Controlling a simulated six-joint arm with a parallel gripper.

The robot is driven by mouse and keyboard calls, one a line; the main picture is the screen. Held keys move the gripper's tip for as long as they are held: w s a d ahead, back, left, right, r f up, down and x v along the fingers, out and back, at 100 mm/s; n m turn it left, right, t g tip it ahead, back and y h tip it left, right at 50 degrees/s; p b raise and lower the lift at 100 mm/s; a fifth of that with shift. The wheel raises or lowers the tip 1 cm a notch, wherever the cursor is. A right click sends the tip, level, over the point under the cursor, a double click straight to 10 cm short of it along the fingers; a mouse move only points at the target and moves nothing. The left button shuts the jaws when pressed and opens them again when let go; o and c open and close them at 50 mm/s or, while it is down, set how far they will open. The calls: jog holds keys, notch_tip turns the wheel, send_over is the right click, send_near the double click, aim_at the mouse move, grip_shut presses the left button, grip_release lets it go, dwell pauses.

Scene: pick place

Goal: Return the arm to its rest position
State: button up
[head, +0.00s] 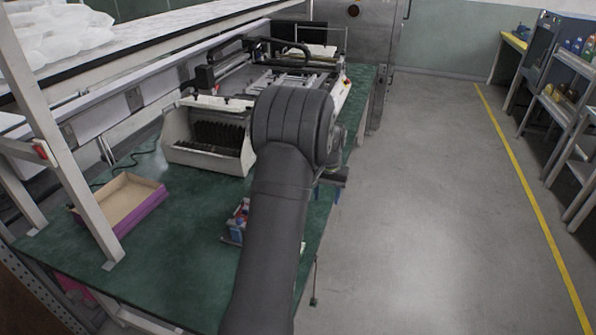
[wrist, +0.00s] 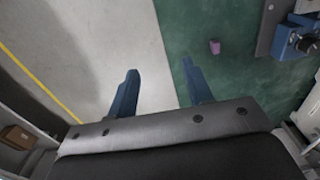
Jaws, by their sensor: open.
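My gripper (wrist: 160,88) shows in the wrist view with two blue fingers spread wide apart. Nothing is between them. It hangs above the edge of the green table, with grey floor under the left finger and green tabletop by the right one. In the head view my dark grey arm reaches up the middle of the picture and hides most of the gripper. A small purple object (wrist: 215,47) lies on the green table ahead of the right finger, apart from it.
A white post (head: 62,140) stands at left. The floor (head: 430,200) at right is clear up to shelves.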

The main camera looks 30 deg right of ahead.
jog(key=w+a+r, duration=0.3)
jog(key=a+r, duration=0.1)
jog(key=a, duration=0.3)
jog(key=w+a+r, duration=0.3)
jog(key=a, duration=0.5)
jog(key=shift+r, duration=0.35)
